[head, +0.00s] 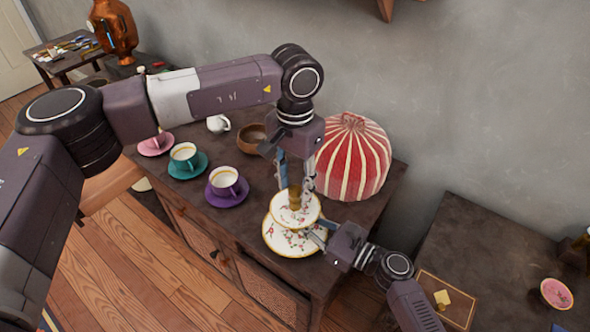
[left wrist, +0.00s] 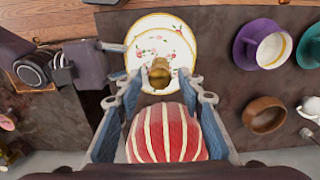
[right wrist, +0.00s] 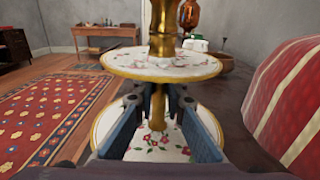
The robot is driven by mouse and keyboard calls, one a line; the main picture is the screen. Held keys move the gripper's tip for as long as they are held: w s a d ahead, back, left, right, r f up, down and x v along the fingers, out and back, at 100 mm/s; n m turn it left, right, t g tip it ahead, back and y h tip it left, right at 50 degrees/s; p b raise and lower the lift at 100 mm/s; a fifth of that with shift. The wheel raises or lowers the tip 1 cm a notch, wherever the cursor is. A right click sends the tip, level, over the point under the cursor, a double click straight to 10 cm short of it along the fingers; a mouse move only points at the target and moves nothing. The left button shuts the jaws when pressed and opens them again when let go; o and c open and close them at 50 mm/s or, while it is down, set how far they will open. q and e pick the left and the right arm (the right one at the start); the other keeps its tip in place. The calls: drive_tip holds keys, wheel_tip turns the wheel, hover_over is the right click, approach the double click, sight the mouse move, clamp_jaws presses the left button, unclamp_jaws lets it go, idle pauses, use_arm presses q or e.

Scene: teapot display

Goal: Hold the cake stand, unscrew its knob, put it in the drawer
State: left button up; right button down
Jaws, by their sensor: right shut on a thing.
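The two-tier cake stand has white floral plates with gold rims; its upper plate (head: 296,212) and lower plate (head: 283,238) sit near the cabinet's front right edge. Its brass knob (head: 294,194) stands upright on top and also shows in the left wrist view (left wrist: 160,73). My left gripper (head: 296,178) points down over the knob, its fingers apart on either side with gaps. My right gripper (right wrist: 160,103) is shut on the brass stem between the two plates. No drawer can be clearly made out.
A red-and-white striped dome (head: 352,158) stands close behind the cake stand. A purple cup and saucer (head: 226,190), a teal one (head: 187,163), a pink one (head: 156,144) and a wooden bowl (head: 252,138) stand to the left. A brown panel (head: 455,292) with a yellow piece lies right.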

use_arm(q)
drive_tip(key=shift+f, duration=1.45)
drive_tip(key=shift+c, duration=0.6)
clamp_jaws()
